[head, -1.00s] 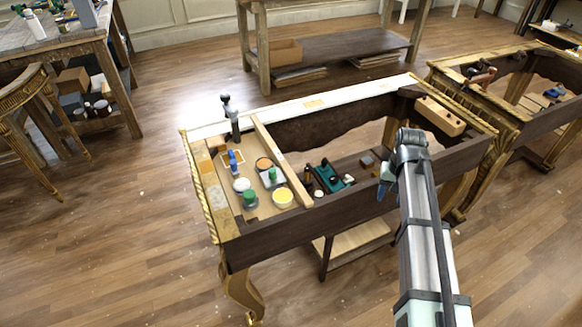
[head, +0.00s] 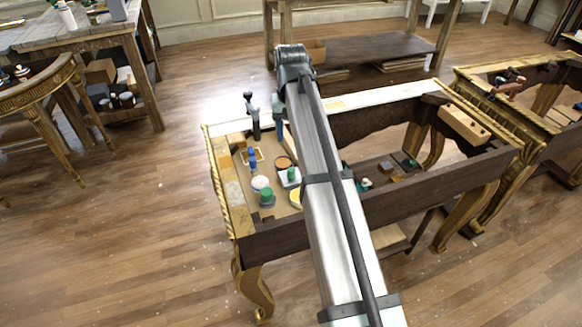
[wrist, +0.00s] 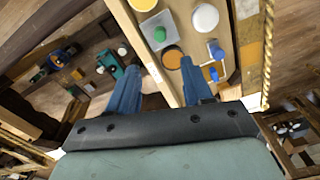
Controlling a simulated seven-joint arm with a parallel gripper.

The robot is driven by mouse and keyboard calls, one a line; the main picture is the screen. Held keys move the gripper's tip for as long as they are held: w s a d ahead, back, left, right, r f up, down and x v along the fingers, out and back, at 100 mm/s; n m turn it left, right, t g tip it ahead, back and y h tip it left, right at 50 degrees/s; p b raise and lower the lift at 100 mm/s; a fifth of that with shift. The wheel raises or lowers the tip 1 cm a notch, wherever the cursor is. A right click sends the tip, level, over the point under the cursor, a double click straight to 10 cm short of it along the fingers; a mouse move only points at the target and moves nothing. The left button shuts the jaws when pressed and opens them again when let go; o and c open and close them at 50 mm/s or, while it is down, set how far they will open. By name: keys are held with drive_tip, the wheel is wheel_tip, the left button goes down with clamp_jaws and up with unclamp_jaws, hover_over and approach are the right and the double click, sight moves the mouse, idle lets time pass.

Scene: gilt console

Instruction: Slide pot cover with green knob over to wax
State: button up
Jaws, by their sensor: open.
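A pale square cover with a green knob (head: 291,175) lies on the board tray at the left of the gilt console. It also shows in the wrist view (wrist: 160,34). A yellow round pot (head: 295,198), which looks like wax, sits just in front of it, partly hidden by my arm; its edge shows in the wrist view (wrist: 143,4). A dish with an orange-brown round top (wrist: 172,57) lies close to the green knob. My gripper (wrist: 157,66) is open and empty, its blue fingers above the board's divider, apart from the cover.
A white disc (head: 260,183), a green-topped jar (head: 267,197) and blue-handled tools (head: 252,158) share the board. A dark upright figure-like tool (head: 252,115) stands at the back edge. A raised wooden rail (wrist: 135,40) bounds the board. Small items lie in the console's open well.

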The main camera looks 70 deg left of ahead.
sight(291, 170)
wheel_tip(291, 170, down, 14)
drive_tip(key=shift+r, duration=0.1)
idle(0.5)
drive_tip(key=shift+c, duration=0.3)
clamp_jaws()
idle(0.3)
